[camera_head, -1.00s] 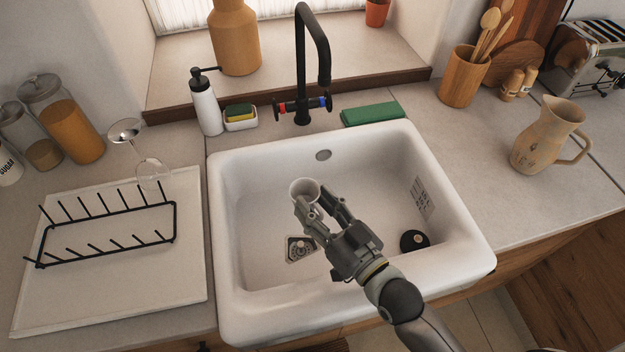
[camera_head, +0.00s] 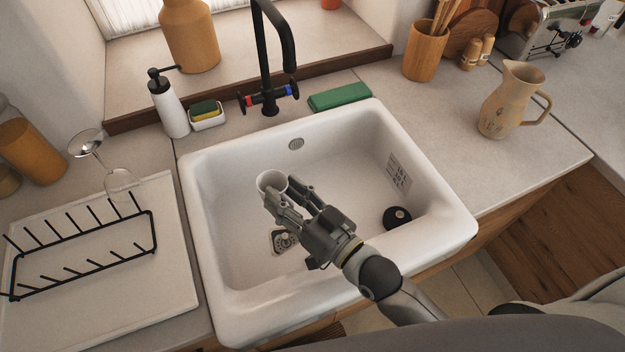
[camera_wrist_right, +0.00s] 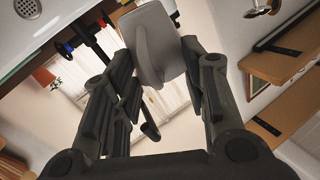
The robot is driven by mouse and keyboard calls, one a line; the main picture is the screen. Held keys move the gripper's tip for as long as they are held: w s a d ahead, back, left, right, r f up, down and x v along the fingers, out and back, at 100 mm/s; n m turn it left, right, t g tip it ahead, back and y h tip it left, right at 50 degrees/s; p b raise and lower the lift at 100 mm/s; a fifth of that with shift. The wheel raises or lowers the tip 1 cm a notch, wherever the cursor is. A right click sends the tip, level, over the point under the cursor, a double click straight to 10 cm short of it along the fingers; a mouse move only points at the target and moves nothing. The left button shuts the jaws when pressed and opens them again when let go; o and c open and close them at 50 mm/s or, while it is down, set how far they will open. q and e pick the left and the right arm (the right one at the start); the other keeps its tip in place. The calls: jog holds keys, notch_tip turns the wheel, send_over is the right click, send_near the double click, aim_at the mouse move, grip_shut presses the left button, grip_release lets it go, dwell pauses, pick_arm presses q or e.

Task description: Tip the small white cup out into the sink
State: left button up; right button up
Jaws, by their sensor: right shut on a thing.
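The small white cup (camera_head: 272,181) is held over the sink by my right gripper (camera_head: 285,199). Its round opening shows in the head view; I cannot tell what is inside. My right gripper is shut on the cup. In the right wrist view the cup (camera_wrist_right: 152,42) sits between the fingers, which partly cover it. The white sink (camera_head: 225,255) lies below, with a drain (camera_head: 284,241) near its middle, partly behind the gripper. My left gripper is not in view.
A black tap (camera_head: 267,98) stands behind the sink. A soap bottle (camera_head: 168,103), sponge holder (camera_head: 207,119) and green block (camera_head: 339,96) line the back. A jug (camera_head: 508,100) stands right.

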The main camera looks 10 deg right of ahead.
jog(key=shift+w+d+f+m+b, duration=0.3)
jog(key=shift+d+m+b, duration=0.15)
jog(key=shift+m+b, duration=0.2)
jog(key=shift+w+d+f+m+b, duration=0.3)
jog(key=shift+d+m+b, duration=0.2)
jog(key=shift+m, duration=0.15)
jog(key=shift+f, duration=0.1)
jog(key=w+d+f+m+b, duration=0.1)
jog(key=m+b, duration=0.1)
jog(key=w+d+f+m+b, duration=0.1)
jog(key=d+m+b, duration=0.1)
jog(key=b, duration=0.1)
jog(key=shift+f, duration=0.15)
